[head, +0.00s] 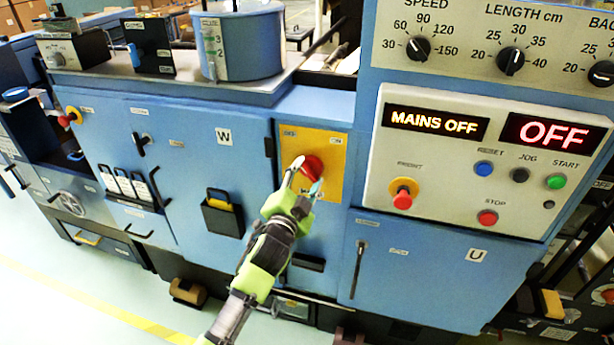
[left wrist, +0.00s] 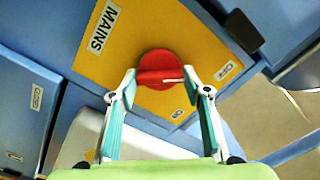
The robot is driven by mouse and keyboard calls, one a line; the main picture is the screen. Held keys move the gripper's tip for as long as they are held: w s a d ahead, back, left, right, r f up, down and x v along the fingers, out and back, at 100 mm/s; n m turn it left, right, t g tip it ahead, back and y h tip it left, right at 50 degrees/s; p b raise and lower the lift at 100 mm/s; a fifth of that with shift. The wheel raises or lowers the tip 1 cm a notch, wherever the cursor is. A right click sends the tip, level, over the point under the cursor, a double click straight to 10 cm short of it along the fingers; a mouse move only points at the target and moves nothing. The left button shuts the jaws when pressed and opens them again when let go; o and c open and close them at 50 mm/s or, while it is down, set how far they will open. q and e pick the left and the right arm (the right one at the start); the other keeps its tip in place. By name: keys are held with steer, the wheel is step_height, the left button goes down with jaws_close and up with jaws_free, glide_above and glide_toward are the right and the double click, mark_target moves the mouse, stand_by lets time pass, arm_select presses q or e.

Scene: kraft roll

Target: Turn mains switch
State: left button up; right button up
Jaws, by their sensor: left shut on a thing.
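The mains switch is a red rotary knob (left wrist: 160,69) on a yellow plate (left wrist: 105,62) marked MAINS in the left wrist view. In the head view the red knob (head: 312,168) sits on the yellow plate (head: 325,140), partly covered by my gripper. My left gripper (head: 304,178) is at the knob. In the left wrist view its two fingers (left wrist: 160,78) stand on either side of the knob's raised grip bar and are shut on it. The display (head: 434,122) reads MAINS OFF. My right gripper is not in view.
A panel to the right carries a red OFF display (head: 553,134), dials, coloured buttons and a red knob on yellow (head: 402,193). A black holder (head: 222,214) is on the door left of the plate. A vertical handle (head: 358,270) is below right.

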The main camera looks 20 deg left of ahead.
arm_select(q)
steer(key=shift+f+n, duration=0.1)
steer(key=shift+n, duration=0.5)
steer(key=o, duration=1.1)
steer(key=s, duration=1.2)
steer(key=shift+f, duration=0.1)
